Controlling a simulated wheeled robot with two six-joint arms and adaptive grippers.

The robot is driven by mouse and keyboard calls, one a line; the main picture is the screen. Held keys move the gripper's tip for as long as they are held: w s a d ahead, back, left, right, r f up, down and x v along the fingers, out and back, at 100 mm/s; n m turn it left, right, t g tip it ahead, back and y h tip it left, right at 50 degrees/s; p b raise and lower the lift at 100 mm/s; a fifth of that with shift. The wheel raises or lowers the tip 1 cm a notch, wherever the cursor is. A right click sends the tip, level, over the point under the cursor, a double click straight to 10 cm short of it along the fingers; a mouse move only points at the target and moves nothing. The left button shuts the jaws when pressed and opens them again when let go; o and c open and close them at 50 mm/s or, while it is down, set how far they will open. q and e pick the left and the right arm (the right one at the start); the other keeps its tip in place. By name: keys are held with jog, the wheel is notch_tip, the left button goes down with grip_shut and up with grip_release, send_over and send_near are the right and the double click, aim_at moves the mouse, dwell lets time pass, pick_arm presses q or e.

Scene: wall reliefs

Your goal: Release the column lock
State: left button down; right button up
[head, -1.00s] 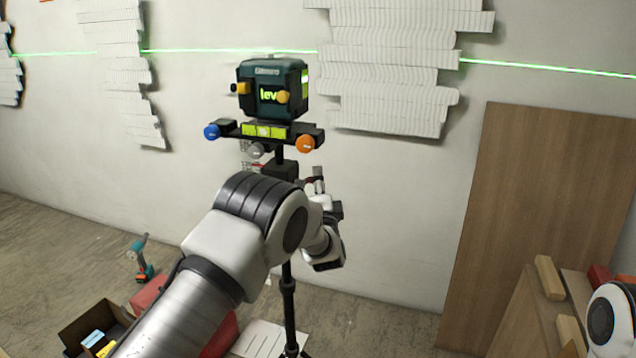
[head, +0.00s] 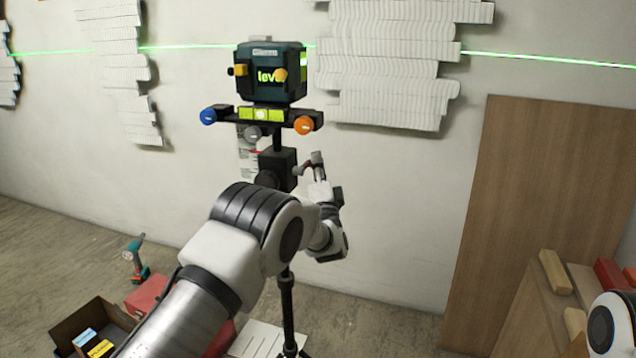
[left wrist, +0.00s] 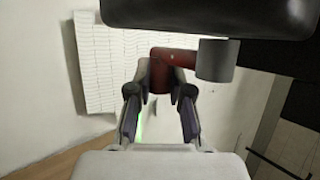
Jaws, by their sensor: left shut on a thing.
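A dark green laser level (head: 272,75) sits on a bar with blue, grey and orange knobs, on top of a black tripod column (head: 287,310). A dark block (head: 278,165) is on the column below the bar. The column lock lever (head: 313,160) sticks out at the block's right. In the left wrist view the lever (left wrist: 160,68) is dull red, with a grey cylinder (left wrist: 215,60) beside it. My left gripper (head: 318,178) is shut on the lever; both fingers (left wrist: 160,95) flank it. My left arm hides part of the column. My right gripper is out of view.
A tall brown board (head: 540,200) leans at right. A drill (head: 136,258), a red case (head: 150,297) and an open box (head: 60,335) lie on the floor at left.

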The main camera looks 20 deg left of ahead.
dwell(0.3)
pick_arm(q)
jog(key=c, duration=1.1)
grip_release()
jog(key=shift+r, duration=0.1)
jog(key=shift+o, duration=0.2)
jog(key=shift+s, duration=0.1)
jog(key=v, duration=1.2)
